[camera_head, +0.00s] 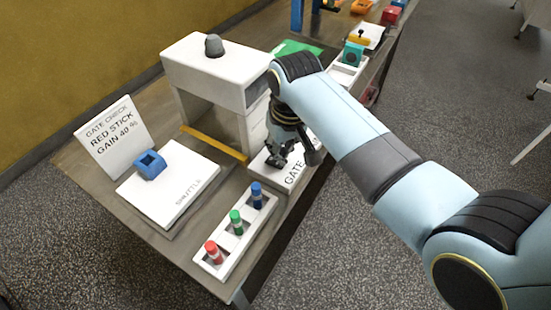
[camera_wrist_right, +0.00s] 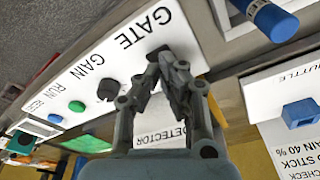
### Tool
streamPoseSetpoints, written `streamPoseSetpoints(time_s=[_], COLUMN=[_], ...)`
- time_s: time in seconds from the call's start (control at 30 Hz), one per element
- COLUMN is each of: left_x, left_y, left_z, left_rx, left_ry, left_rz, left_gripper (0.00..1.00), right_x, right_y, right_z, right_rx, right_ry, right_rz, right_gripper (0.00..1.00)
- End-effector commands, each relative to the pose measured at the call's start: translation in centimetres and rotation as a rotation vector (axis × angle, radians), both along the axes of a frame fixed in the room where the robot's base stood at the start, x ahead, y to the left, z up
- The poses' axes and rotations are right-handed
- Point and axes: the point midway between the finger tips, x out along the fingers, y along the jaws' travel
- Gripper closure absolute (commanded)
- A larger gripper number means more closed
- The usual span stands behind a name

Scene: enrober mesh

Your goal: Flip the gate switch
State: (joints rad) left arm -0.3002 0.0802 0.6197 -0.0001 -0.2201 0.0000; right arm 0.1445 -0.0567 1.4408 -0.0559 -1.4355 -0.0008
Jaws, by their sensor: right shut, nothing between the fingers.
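The white control panel (camera_head: 300,172) lies on the table with the word GATE on its front end. In the wrist view the panel (camera_wrist_right: 120,58) reads GATE, GAIN, RUN and REF, with a black knob (camera_wrist_right: 108,89) by GAIN. My right gripper (camera_head: 276,160) points down at the GATE end of the panel. In the wrist view the closed fingertips of my right gripper (camera_wrist_right: 166,56) are right beside the word GATE, with nothing between them. My left gripper is not in view.
A white detector arch (camera_head: 198,75) with a grey dome stands left of the panel. A white shuttle plate (camera_head: 190,190) carries a blue holder (camera_head: 150,165). A rack (camera_head: 222,268) holds red, green and blue sticks. A sign (camera_head: 112,135) stands at the left edge.

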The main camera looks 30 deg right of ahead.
Motion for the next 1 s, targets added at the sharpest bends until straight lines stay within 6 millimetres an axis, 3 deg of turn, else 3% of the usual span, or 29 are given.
streamPoseSetpoints(time_s=[1.0], left_x=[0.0], left_y=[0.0], left_z=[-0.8], left_rx=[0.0], left_ry=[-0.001], left_rz=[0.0], left_gripper=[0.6], right_x=[0.0], right_y=[0.0], right_z=[-1.6], right_rx=[0.0], right_ry=[0.0], right_rz=[0.0], right_gripper=[1.0])
